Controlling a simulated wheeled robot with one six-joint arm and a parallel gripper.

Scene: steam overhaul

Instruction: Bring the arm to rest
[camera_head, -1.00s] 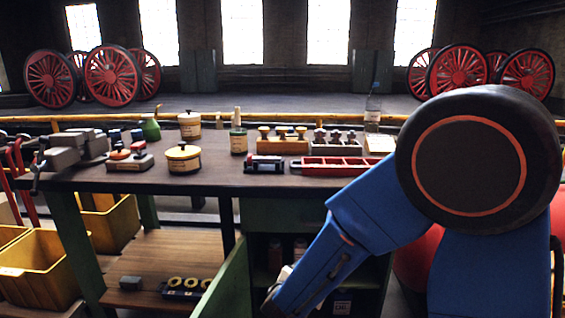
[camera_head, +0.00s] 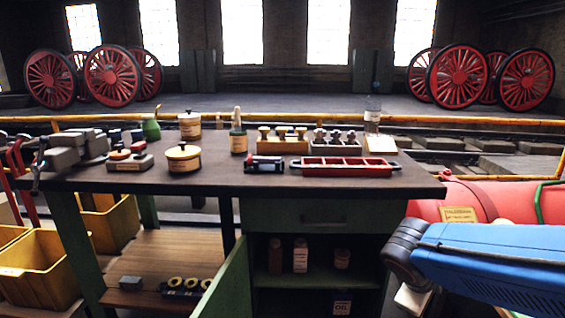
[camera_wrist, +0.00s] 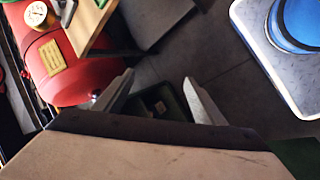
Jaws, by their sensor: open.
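My blue arm (camera_head: 490,260) reaches in from the right edge of the head view, low and beside the right end of the workbench (camera_head: 300,186). Its fingers are not clearly visible there. In the wrist view my gripper (camera_wrist: 160,92) shows two pale fingers spread apart with nothing between them. Beyond them is the grey floor with a dark green container (camera_wrist: 160,105), apart from the fingers.
A red tank (camera_head: 450,207) stands right of the bench, behind my arm. The bench carries a red tray (camera_head: 345,170), tins and a vise (camera_head: 75,150). Its green cupboard door (camera_head: 225,285) hangs open. Yellow bins (camera_head: 40,270) stand at left.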

